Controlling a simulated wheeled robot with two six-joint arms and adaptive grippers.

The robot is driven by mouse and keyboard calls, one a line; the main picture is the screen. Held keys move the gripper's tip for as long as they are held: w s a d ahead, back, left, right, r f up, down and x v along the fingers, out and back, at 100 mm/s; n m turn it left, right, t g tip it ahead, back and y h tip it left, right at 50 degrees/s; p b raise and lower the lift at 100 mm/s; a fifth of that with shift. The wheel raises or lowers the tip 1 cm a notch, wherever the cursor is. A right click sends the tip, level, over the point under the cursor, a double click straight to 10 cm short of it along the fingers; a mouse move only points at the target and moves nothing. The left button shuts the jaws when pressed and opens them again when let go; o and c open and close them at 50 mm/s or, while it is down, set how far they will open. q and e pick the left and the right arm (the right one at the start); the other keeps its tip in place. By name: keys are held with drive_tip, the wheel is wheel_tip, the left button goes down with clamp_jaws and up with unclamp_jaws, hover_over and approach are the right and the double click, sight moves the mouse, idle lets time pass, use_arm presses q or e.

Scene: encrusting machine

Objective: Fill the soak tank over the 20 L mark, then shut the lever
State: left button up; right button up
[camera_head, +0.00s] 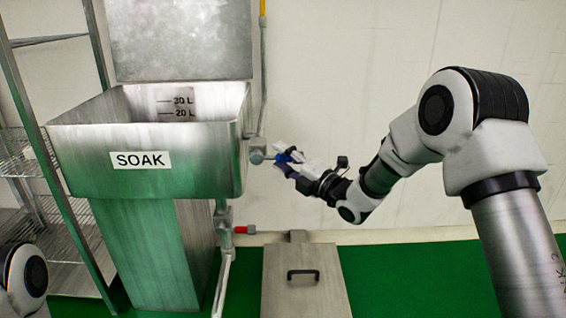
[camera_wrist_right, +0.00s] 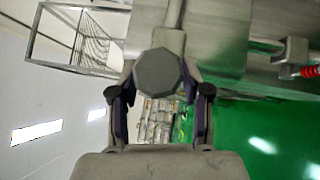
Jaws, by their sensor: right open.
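The steel soak tank (camera_head: 80,160) stands at left in the head view, with a SOAK label on its front. The 20 L mark (camera_head: 184,113) shows on its inner back wall, below the 30 L mark. No water surface can be made out; the front wall hides the lower inside. A grey valve (camera_head: 257,156) sits on the pipe at the tank's right side. My right gripper (camera_head: 283,158) is open beside it. In the right wrist view, a grey octagonal valve part (camera_wrist_right: 158,72) lies between the fingers' line of sight; contact cannot be told. My left gripper is out of view.
A red-handled fitting (camera_head: 242,229) is on the lower pipe; red also shows in the wrist view (camera_wrist_right: 309,72). A wire shelf (camera_head: 20,150) stands left of the tank. A handled panel (camera_head: 304,279) is below my right gripper. The wall side at right is clear.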

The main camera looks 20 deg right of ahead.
clamp_jaws()
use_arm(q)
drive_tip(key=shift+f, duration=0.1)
use_arm(e)
drive_tip(key=shift+f, duration=0.1)
